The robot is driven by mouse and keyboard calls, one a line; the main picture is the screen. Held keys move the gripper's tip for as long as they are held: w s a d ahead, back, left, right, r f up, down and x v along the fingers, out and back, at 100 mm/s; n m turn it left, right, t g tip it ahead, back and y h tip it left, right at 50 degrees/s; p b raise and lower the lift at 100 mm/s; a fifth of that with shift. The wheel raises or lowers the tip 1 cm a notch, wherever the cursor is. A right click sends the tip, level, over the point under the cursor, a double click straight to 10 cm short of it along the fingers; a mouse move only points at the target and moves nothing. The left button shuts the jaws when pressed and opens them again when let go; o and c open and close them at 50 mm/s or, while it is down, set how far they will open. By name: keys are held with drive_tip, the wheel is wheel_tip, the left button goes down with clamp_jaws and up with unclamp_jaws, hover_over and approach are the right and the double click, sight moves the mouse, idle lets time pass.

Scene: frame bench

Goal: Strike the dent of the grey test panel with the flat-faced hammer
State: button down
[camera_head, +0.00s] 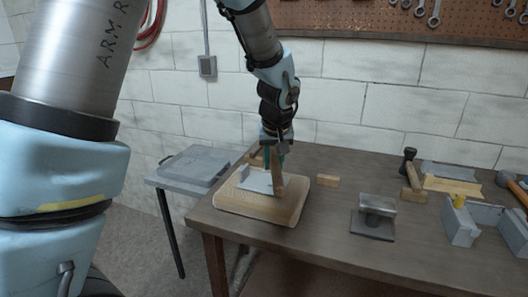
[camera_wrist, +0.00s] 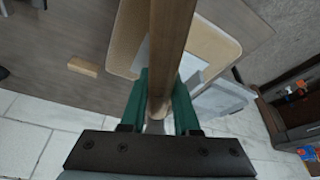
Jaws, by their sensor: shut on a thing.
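My gripper (camera_head: 269,158) has green fingers and is shut on the wooden handle of a hammer (camera_head: 278,175), above the left part of the bench. The handle (camera_wrist: 172,45) also runs up between the green fingers (camera_wrist: 158,100) in the wrist view. The hammer's head is mostly hidden, so its face cannot be made out. The grey test panel (camera_head: 256,184) lies below on a thick wooden block (camera_head: 250,207), partly covered by the handle. It shows beside the handle in the wrist view (camera_wrist: 189,69). I cannot make out the dent.
A metal stand (camera_head: 373,222), another hammer with a dark head (camera_head: 410,155) and grey blocks (camera_head: 460,224) occupy the bench's right. A grey case (camera_head: 194,166) rests on a side table at left.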

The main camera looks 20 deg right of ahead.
drive_tip(key=shift+w, duration=0.55)
drive_tip(key=shift+b, duration=0.4)
wheel_tip(320, 180, down, 4)
drive_tip(key=b, duration=0.3)
drive_tip(key=shift+b, duration=0.3)
wheel_tip(320, 180, down, 5)
drive_tip(key=b, duration=0.4)
drive_tip(key=shift+r+b, duration=0.15)
drive_tip(key=shift+b, duration=0.2)
wheel_tip(320, 180, up, 8)
drive_tip(key=p, duration=0.5)
drive_tip(key=shift+p, duration=0.3)
